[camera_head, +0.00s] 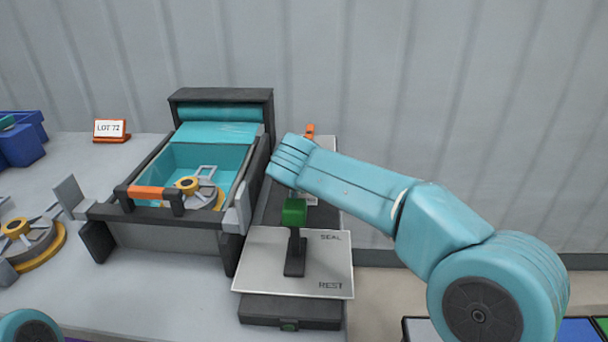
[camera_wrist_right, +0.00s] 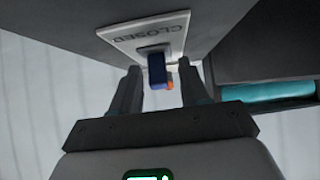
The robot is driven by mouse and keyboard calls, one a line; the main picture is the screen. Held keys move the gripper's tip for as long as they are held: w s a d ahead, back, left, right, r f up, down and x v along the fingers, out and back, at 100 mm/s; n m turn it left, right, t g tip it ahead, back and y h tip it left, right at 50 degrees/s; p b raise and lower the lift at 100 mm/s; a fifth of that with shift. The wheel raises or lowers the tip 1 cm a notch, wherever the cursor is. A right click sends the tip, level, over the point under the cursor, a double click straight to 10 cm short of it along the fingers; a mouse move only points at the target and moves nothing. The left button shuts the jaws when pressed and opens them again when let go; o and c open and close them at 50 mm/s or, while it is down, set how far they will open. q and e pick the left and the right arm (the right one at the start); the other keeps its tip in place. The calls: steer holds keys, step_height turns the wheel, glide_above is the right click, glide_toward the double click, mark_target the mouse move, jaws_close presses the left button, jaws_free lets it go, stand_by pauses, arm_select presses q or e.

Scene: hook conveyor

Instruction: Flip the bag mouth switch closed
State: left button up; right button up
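In the right wrist view a pale plate (camera_wrist_right: 152,34) reads CLOSED, upside down. A small dark blue switch lever (camera_wrist_right: 157,68) sticks out from it, with a bit of orange (camera_wrist_right: 170,84) beside it. My right gripper (camera_wrist_right: 160,88) is open, one finger on each side of the lever, with gaps visible; contact cannot be told. In the head view my right arm reaches in from the right and its fingers are hidden. A teal-lined bag box (camera_head: 205,163) with an orange-gripped handle stands left of it. My left gripper is not in view.
A green-topped lever (camera_head: 294,212) stands on a plate marked SEAL and REST (camera_head: 325,265), below my right arm. Round parts with yellow hubs (camera_head: 17,228), a LOT 72 sign (camera_head: 109,129) and a blue bin (camera_head: 22,142) are at left. A ribbed wall stands behind.

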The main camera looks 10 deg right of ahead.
steer(key=shift+r, duration=0.1)
step_height(320, 180, up, 20)
steer(key=p, duration=0.8)
